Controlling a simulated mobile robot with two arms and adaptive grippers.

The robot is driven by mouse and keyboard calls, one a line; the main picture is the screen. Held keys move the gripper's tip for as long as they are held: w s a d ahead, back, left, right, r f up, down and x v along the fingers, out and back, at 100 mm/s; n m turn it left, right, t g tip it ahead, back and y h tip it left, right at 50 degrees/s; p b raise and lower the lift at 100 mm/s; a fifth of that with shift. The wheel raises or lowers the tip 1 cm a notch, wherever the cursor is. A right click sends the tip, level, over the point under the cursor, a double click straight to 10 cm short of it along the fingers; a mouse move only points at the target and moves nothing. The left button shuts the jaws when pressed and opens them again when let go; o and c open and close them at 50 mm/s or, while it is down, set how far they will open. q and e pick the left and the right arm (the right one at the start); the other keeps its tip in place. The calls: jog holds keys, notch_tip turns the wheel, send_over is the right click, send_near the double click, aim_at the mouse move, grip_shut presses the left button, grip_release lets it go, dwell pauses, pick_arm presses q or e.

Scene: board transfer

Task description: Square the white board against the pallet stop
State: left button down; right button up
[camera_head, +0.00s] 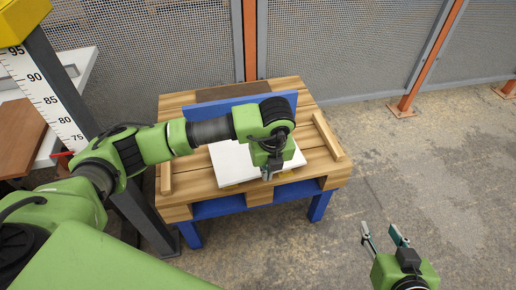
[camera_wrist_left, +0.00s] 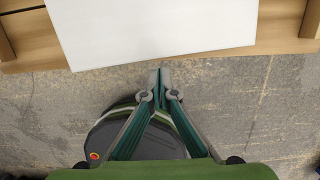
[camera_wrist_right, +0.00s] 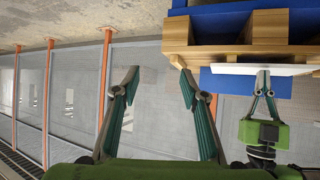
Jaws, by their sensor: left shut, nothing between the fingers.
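The white board (camera_head: 228,163) lies on the wooden pallet (camera_head: 180,182), partly hidden by my left arm. Its near edge fills the top of the left wrist view (camera_wrist_left: 150,28). The blue stop (camera_head: 200,112) stands along the back of the pallet. Bare wood shows between board and stop on the left; the rest is hidden. My left gripper (camera_head: 268,172) is shut and empty, its tips (camera_wrist_left: 160,72) close to the board's near edge; contact is unclear. My right gripper (camera_head: 385,238) is open and empty, off the pallet to the front right. Its fingers (camera_wrist_right: 160,78) are spread.
Wooden side strips (camera_head: 328,137) run along the pallet's sides, which rests on a blue-legged stand (camera_head: 318,206). Mesh fence panels (camera_head: 335,45) with orange posts (camera_head: 430,55) stand behind. A post with a scale (camera_head: 50,95) stands left. The floor at right is clear.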

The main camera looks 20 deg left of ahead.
pick_arm(q)
jog(key=shift+w+a+f+b, duration=0.5)
jog(key=shift+w+f+b, duration=0.35)
jog(key=shift+b, duration=0.1)
jog(key=shift+w+a+b, duration=0.3)
jog(key=shift+w+a, duration=0.2)
jog(key=shift+w, duration=0.15)
jog(key=shift+w+a+b, duration=0.35)
jog(key=shift+w+a, duration=0.2)
jog(key=shift+w, duration=0.25)
jog(key=shift+w+a+b, duration=0.35)
jog(key=shift+w+a, duration=0.2)
jog(key=shift+w, duration=0.3)
jog(key=shift+w+a+r, duration=0.1)
jog(key=shift+w+a, duration=0.3)
jog(key=shift+w, duration=0.15)
pick_arm(e)
jog(key=w+a+r+t+y, duration=0.1)
jog(key=r+t, duration=0.4)
jog(key=r, duration=0.5)
jog(key=w+a+r+t+y, duration=0.1)
jog(key=a+r+t+y, duration=0.1)
jog(key=r+t, duration=0.4)
jog(key=shift+w+a+r+n+y, duration=0.2)
jog(key=shift+w+r+n+y, duration=0.15)
jog(key=shift+r, duration=2.2)
